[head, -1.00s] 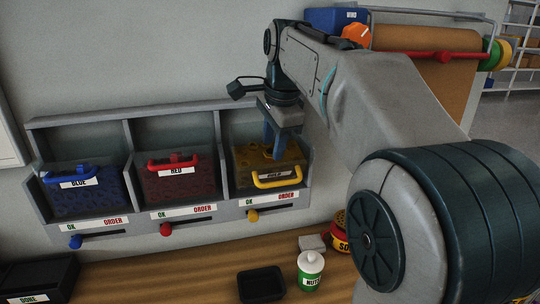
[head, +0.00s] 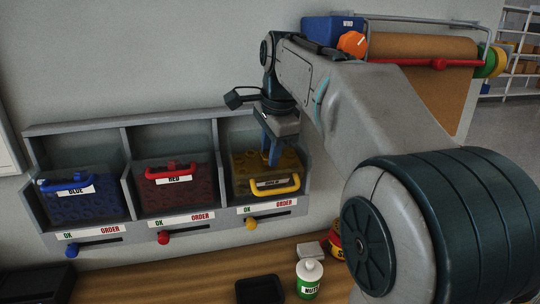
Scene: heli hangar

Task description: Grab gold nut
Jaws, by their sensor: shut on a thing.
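A gold bin (head: 257,167) with a yellow handle (head: 275,185) stands in the right compartment of the grey wall rack. It holds yellow-gold pieces that are too small and dark to tell apart. My gripper (head: 272,160) points down at the bin, its blue fingers reaching to its top. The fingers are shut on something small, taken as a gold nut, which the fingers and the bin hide. I cannot tell whether the fingertips are inside the bin or just above it.
Blue (head: 85,200) and red (head: 175,190) bins fill the other compartments, with coloured sliders below. On the wooden bench stand a black tray (head: 260,290), a white-and-green nuts bottle (head: 309,278) and a red-yellow container (head: 335,245). A brown paper roll (head: 420,48) hangs at upper right.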

